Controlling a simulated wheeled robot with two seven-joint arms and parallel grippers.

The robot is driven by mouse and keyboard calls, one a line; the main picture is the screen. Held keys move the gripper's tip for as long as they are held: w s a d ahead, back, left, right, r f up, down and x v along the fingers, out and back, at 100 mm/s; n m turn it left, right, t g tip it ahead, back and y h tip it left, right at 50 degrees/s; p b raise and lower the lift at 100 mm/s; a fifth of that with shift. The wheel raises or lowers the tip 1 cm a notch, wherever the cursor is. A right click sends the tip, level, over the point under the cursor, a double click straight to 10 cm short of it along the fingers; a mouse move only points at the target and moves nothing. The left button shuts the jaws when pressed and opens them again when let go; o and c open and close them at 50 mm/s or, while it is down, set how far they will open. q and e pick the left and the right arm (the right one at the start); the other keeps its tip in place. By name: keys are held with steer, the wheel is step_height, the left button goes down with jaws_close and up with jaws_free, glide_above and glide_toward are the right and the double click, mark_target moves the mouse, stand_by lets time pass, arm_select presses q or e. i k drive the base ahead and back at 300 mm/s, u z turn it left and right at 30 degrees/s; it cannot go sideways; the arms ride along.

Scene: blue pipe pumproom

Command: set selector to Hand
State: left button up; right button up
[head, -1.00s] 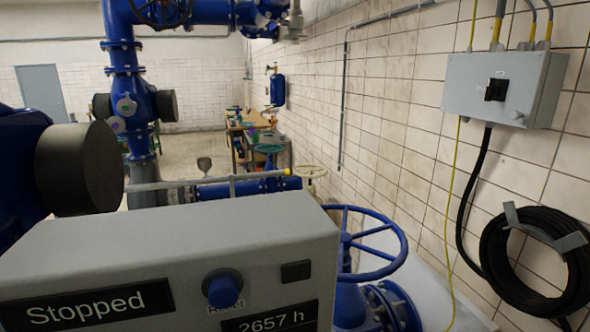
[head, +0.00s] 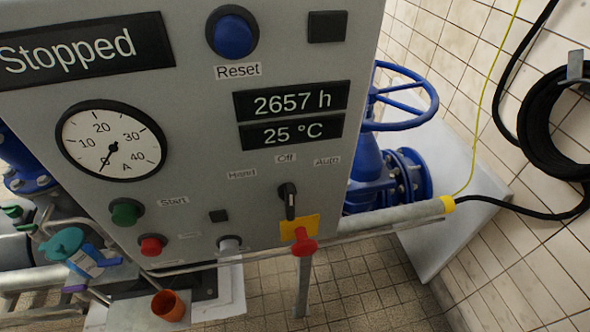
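The selector (head: 289,201) is a black rotary knob on the grey control panel (head: 200,120) in the head view. Small labels above it read Hand on the left, Off at the top and Auto on the right. The knob stands about upright, its top end toward Off. The display reads Stopped. Neither of my grippers shows in the head view.
A red mushroom button (head: 303,246) on a yellow plate sits just below the selector. Green (head: 126,213) and red (head: 152,246) push buttons are at the lower left, a blue Reset button (head: 232,34) above. A blue handwheel (head: 400,98) stands behind the panel at right.

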mark_target(286, 192)
steer(key=u, duration=1.6)
steer(key=k, duration=1.8)
steer(key=z, duration=1.75)
